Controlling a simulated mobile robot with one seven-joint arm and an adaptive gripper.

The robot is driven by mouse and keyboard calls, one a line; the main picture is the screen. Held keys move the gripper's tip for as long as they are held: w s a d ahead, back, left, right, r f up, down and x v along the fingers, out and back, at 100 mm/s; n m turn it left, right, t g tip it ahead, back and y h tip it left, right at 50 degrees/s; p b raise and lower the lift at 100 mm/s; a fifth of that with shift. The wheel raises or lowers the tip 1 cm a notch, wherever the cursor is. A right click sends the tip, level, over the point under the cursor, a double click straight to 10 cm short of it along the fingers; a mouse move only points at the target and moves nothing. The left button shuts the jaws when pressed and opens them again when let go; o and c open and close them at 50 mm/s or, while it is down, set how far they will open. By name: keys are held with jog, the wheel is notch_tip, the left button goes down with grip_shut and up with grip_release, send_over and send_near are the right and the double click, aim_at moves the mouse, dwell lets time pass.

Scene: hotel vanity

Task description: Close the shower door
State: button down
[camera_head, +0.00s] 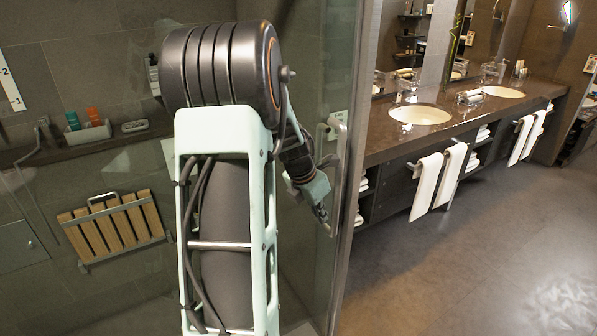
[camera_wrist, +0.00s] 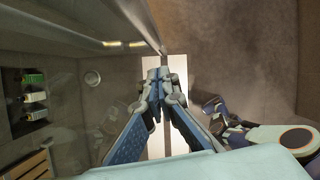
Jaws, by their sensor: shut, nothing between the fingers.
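The glass shower door (camera_head: 300,50) stands upright at the middle of the head view, and my arm covers much of it. Its metal handle (camera_head: 341,150) is near the door's right edge. My gripper (camera_head: 325,222) is beside the handle's lower part, pointing down and to the right. I cannot tell whether it touches the handle or the glass. In the wrist view my gripper (camera_wrist: 157,78) has its fingertips together with nothing between them. A glass panel with a dark rail lies to the left of the fingers there.
A wooden slatted seat (camera_head: 112,228) hangs on the shower wall at left. A shelf with bottles (camera_head: 88,130) is above it. A vanity counter (camera_head: 385,145) with two basins and hanging towels (camera_head: 425,185) runs along the right. The floor (camera_head: 460,270) before it is clear.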

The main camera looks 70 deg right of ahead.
jog(key=b+v, duration=0.1)
jog(key=v, duration=1.9)
jog(key=shift+w+a, duration=0.15)
